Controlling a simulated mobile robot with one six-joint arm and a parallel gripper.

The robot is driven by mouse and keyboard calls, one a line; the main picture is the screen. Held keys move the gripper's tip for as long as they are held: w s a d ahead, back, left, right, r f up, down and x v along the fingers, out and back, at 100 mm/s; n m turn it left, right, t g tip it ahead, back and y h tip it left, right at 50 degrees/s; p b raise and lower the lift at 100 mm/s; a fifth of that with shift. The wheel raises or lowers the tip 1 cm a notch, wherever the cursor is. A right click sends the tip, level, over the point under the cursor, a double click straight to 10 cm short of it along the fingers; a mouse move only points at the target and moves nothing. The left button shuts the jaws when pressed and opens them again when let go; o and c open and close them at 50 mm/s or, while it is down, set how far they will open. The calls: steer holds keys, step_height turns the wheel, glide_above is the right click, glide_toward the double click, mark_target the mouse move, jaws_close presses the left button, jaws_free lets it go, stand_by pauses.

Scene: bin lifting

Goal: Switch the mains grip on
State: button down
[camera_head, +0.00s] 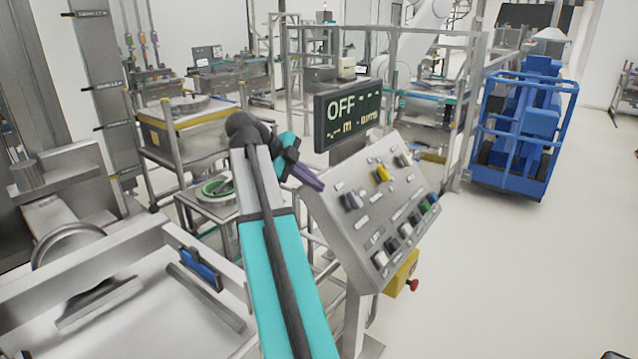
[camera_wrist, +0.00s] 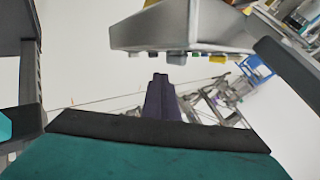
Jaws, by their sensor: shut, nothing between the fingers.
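A red grip (camera_head: 412,285) sticks out of a yellow box (camera_head: 398,273) low beside the sloped control panel (camera_head: 330,200). It looks like the mains grip, but no label is readable and its turn position is too small to tell. The display (camera_head: 347,115) above the panel reads OFF. My gripper (camera_head: 312,181) is shut and empty, at the panel's upper left edge, well up and left of the red grip.
The panel carries several knobs, including a yellow one (camera_head: 383,174), a green one (camera_head: 424,206) and black ones. A metal basin (camera_head: 100,300) lies at lower left. A blue caged cart (camera_head: 520,130) stands at right. The floor right of the panel is clear.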

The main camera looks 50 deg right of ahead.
steer(key=p, duration=0.3)
glide_toward(354, 201)
steer(key=f, duration=0.1)
steer(key=s+f, duration=0.1)
steer(key=s+a+f, duration=0.1)
steer(key=shift+f, duration=0.3)
steer(key=d+p, duration=0.1)
steer(key=d, duration=0.2)
steer(key=shift+w+r, duration=0.1)
steer(key=shift+w, duration=0.05)
steer(key=shift+d+p, duration=0.35)
steer(key=shift+d, duration=0.15)
steer(key=shift+w+a+b, duration=0.1)
steer(key=shift+b, duration=0.2)
